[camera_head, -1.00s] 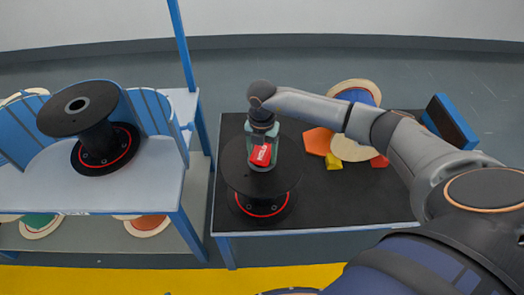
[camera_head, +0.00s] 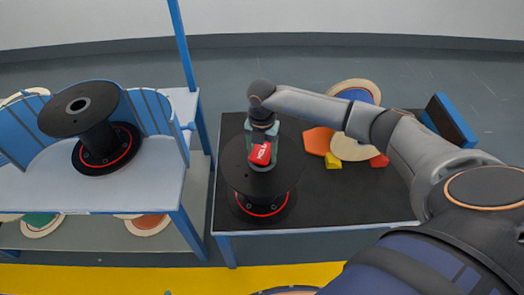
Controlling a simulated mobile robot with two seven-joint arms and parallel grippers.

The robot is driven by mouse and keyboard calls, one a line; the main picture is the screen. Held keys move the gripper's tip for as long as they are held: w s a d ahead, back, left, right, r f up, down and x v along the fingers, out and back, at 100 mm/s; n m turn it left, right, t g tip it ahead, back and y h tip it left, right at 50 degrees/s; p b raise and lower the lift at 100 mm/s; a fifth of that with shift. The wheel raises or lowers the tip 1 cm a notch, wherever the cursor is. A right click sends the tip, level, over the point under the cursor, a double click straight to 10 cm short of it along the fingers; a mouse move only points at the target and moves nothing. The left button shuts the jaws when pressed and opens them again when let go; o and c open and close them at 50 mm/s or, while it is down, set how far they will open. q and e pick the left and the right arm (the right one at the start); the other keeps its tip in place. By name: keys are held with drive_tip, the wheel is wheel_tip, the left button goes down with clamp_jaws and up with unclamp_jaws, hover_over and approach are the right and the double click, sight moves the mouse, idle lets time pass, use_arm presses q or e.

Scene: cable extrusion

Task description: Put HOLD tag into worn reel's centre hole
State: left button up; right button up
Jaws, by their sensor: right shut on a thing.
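A red HOLD tag (camera_head: 260,154) with white lettering is in my right gripper (camera_head: 262,148), which is shut on it. The gripper points down over the upper flange of a black reel (camera_head: 285,177) standing upright on the dark table. The gripper and tag cover this reel's centre, so its hole is hidden. I cannot tell whether the tag touches the flange. A second black reel (camera_head: 78,108) stands on the left rack, its centre hole visible. I cannot tell from the look which reel is worn. My left gripper is not in view.
An orange piece (camera_head: 318,141), a yellow block (camera_head: 333,161), a red piece (camera_head: 379,161) and a cream disc (camera_head: 352,148) lie right of the reel on the dark table (camera_head: 350,205). A blue-edged dark panel (camera_head: 448,122) stands at the table's right. The table's front is clear.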

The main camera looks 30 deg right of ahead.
drive_tip(key=shift+f, duration=0.4)
drive_tip(key=shift+s+f+b, duration=0.15)
drive_tip(key=shift+f+b, duration=0.15)
drive_tip(key=shift+b, duration=0.2)
